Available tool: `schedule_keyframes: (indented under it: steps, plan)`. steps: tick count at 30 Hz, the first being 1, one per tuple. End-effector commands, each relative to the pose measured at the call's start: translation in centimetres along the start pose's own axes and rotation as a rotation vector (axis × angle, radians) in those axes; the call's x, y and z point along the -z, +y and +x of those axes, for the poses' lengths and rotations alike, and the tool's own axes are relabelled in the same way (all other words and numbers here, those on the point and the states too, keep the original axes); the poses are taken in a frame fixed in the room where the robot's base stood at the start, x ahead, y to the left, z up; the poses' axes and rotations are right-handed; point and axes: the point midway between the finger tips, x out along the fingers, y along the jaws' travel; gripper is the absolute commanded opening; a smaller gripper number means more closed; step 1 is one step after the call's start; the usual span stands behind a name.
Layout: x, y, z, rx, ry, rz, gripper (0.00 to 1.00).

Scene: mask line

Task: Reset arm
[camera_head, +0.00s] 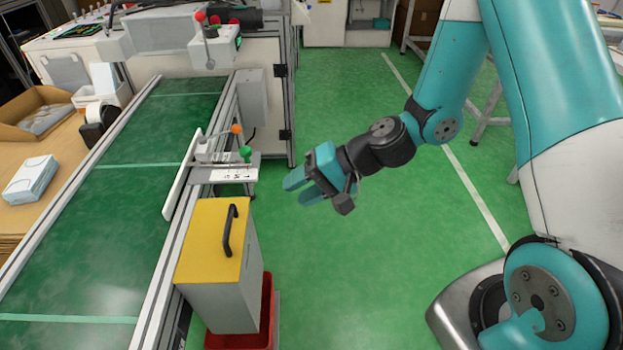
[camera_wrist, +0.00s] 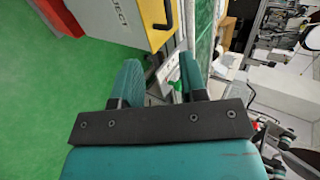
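My arm reaches in from the right in the head view, over the green floor. My gripper (camera_head: 299,187) has two teal fingers that stand apart, with nothing seen between them. It hangs in free air to the right of the conveyor and of the yellow-topped box. In the wrist view my gripper (camera_wrist: 162,85) also shows its two fingers apart. The gap between them looks toward the conveyor's side, with part of a green knob behind it.
The yellow-topped box (camera_head: 213,243) with a black handle stands by the green conveyor (camera_head: 95,220), above a red bin (camera_head: 268,310). A white pack (camera_head: 32,178) lies at left. Green floor (camera_head: 370,270) is clear.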

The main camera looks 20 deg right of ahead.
Motion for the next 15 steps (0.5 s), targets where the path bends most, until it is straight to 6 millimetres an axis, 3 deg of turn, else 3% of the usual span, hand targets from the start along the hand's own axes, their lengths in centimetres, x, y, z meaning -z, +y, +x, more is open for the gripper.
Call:
schedule_keyframes:
  steps: [6, 15]
  plan:
    - [0.0, 0.0, -2.1, 0.0, 0.001, 0.0, 0.39]
    - [0.0, 0.0, -2.3, -0.001, 0.0, 0.0, 0.39]
